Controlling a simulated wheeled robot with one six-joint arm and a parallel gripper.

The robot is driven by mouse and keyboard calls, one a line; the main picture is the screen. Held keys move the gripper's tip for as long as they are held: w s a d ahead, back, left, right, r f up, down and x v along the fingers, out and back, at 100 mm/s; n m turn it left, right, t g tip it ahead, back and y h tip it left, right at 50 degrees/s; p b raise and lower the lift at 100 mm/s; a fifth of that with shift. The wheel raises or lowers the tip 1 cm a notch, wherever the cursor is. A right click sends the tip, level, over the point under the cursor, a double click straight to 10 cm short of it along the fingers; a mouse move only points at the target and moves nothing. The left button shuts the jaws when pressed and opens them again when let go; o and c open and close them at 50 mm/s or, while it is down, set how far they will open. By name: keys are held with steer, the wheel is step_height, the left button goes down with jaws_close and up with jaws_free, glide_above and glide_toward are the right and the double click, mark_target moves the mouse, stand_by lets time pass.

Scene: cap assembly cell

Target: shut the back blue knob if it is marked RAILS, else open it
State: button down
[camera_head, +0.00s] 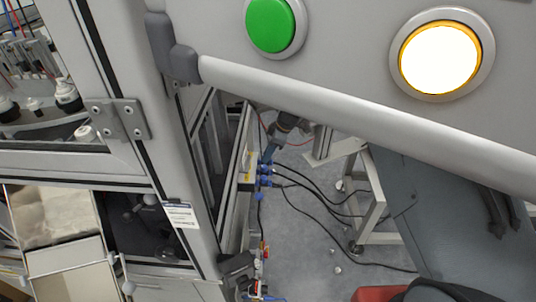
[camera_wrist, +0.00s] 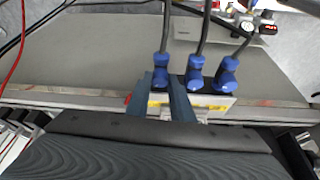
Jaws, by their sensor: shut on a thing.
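Three blue knobs with black hoses stand in a row on a pale block with yellow labels (camera_wrist: 215,107). In the wrist view they are the left knob (camera_wrist: 161,72), the middle knob (camera_wrist: 195,70) and the right knob (camera_wrist: 228,69). My gripper (camera_wrist: 162,88) has its blue-grey fingers on either side of the left knob and is shut on it. In the head view my gripper (camera_head: 268,158) reaches down to the far end of the blue row (camera_head: 264,182), so the held knob appears to be the back one. The label lettering is too small to read.
A grey panel with a green button (camera_head: 270,24) and a lit white button (camera_head: 440,58) fills the upper head view. A pale rail (camera_head: 370,118) crosses below it. Black cables lie on the grey floor (camera_head: 300,240). A gauge (camera_wrist: 268,29) stands behind the knobs.

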steer(key=m+b, duration=0.1)
steer(key=m, duration=0.1)
steer(key=m+t+b, duration=0.1)
steer(key=shift+s+f+m, duration=0.1)
steer(key=shift+s+m, duration=0.1)
steer(key=shift+m, duration=0.2)
steer(key=shift+s+a+m+t+h+b, duration=0.1)
steer(key=shift+m+t+h+b, duration=0.55)
steer(key=shift+m+b, duration=0.8)
steer(key=shift+m, duration=0.25)
steer(key=c, duration=1.6)
jaws_free()
steer(key=shift+o, duration=0.2)
